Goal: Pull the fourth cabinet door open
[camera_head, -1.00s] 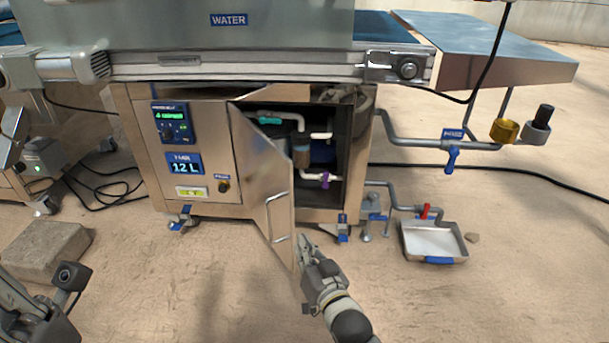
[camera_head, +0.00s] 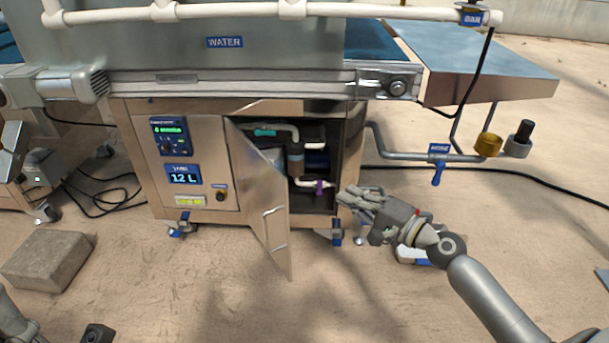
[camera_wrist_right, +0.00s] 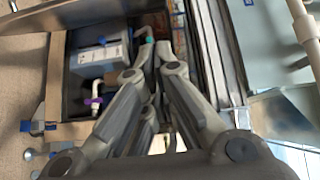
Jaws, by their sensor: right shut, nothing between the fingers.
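The metal cabinet door (camera_head: 258,190) stands ajar, swung outward on its left edge, with a bar handle (camera_head: 273,232) near its free edge. The open cabinet (camera_head: 344,150) shows pipes and a dark interior. My right gripper (camera_head: 345,196) is shut and empty, in front of the right side of the opening, apart from the door handle. In the right wrist view its fingers (camera_wrist_right: 158,62) are close together, with a grey-blue box (camera_wrist_right: 100,68) and a purple-handled valve (camera_wrist_right: 93,102) inside the cabinet beyond. Only a bit of my left arm shows at lower left; its fingers are out of view.
A tray (camera_head: 412,255) on the floor is partly hidden behind my right gripper. A pipe with a blue valve handle (camera_head: 438,172) runs along the right. A stone block (camera_head: 47,260) lies on the left. The floor before the door is clear.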

